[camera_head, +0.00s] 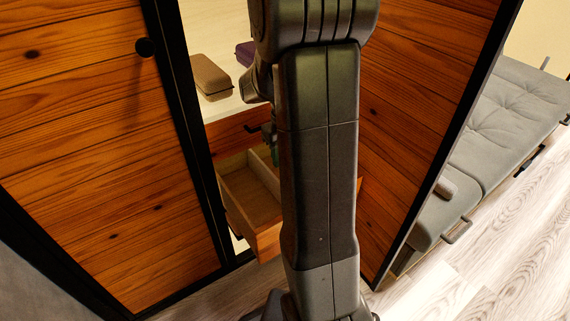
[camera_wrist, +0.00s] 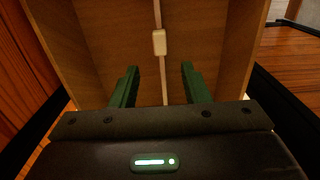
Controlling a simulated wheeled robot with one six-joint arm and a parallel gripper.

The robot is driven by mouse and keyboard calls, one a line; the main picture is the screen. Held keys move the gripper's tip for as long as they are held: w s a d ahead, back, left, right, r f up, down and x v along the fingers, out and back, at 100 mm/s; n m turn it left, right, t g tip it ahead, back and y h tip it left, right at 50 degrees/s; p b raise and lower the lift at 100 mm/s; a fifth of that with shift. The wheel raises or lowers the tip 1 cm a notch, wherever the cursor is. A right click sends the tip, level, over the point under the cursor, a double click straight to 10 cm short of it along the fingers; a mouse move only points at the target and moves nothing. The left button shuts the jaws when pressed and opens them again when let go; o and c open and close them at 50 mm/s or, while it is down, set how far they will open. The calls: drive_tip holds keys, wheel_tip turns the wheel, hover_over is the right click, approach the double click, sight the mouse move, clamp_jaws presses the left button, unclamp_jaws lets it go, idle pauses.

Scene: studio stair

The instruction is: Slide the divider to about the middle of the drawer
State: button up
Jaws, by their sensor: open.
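The open wooden drawer (camera_head: 249,197) is pulled out of the cabinet in the head view, its right part hidden behind my arm. In the wrist view I look into the drawer (camera_wrist: 100,45). The divider (camera_wrist: 164,84) shows there as a thin pale strip running lengthwise, with a small cream block (camera_wrist: 159,42) on it. My gripper (camera_wrist: 160,67) is open, with one green finger on each side of the strip in the picture. The block appears beyond the fingertips, and I see no contact. In the head view the gripper is mostly hidden by my arm.
A brown case (camera_head: 211,77) and a purple item (camera_head: 245,53) lie on the pale surface above the drawer. Black-framed wooden panels (camera_head: 100,150) stand on both sides, leaving a narrow opening. A grey cushioned seat (camera_head: 500,125) is at the right, beside pale plank floor.

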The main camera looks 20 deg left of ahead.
drive_tip(key=shift+r+p, duration=0.4)
drive_tip(key=shift+r, duration=1.5)
wheel_tip(320, 180, down, 14)
drive_tip(key=b, duration=0.5)
drive_tip(key=shift+f, duration=0.2)
drive_tip(key=shift+s+a+r, duration=0.25)
drive_tip(key=shift+s+a, duration=0.1)
drive_tip(key=shift+s, duration=0.05)
drive_tip(key=shift+r, duration=0.1)
